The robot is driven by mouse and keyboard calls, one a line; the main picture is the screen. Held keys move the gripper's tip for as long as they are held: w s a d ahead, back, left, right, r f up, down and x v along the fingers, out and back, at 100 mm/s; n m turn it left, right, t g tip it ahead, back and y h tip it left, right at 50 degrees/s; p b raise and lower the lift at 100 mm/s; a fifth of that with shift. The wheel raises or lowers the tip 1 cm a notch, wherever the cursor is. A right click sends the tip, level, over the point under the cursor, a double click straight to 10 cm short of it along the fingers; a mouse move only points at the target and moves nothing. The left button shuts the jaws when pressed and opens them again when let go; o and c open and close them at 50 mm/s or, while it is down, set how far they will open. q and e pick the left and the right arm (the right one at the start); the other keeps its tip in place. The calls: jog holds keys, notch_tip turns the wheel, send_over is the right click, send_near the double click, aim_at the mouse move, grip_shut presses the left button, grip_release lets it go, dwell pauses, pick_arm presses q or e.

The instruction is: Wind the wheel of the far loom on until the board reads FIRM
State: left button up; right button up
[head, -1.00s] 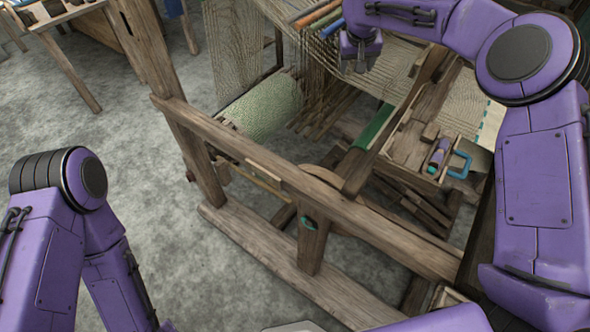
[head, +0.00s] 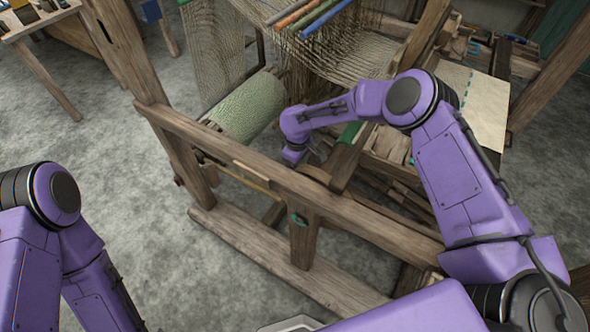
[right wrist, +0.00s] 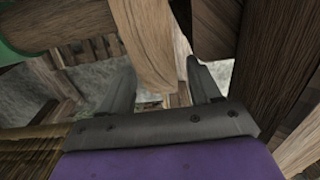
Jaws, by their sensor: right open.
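The wooden loom (head: 275,190) fills the middle of the head view. A curved wooden piece, possibly the wheel's edge, (head: 314,174) shows behind its front rail, mostly hidden. My right gripper (head: 312,156) is low inside the frame, just beyond the front rail and right of the green cloth roll (head: 245,106). In the right wrist view my right gripper (right wrist: 162,84) is open, with a wooden piece (right wrist: 145,45) between or just beyond its fingers; contact cannot be told. My left arm is at lower left, its gripper out of view. No board with readable words shows.
Warp threads (head: 375,55) and coloured rods (head: 310,15) stretch above my right forearm. A wooden post (head: 150,60) stands left of the cloth roll. A thick timber (right wrist: 275,65) is close on the right in the wrist view. Grey floor (head: 90,140) is clear at left.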

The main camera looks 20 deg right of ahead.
notch_tip(320, 180, down, 3)
jog(key=shift+f, duration=0.2)
grip_shut()
jog(key=shift+w+f, duration=0.1)
jog(key=f+g+h+b, duration=0.1)
jog(key=b, duration=0.4)
jog(key=w+a+f+g+b, duration=0.1)
jog(key=b, duration=0.5)
jog(key=w+a+f+g+h+b, duration=0.1)
jog(key=b, duration=0.4)
jog(key=shift+w+a+f+h+b, duration=0.1)
jog(key=shift+w+f+h+b, duration=0.1)
jog(key=shift+f+h+b, duration=0.15)
jog(key=shift+r+b, duration=0.2)
jog(key=shift+b, duration=0.2)
jog(key=shift+a+r, duration=0.1)
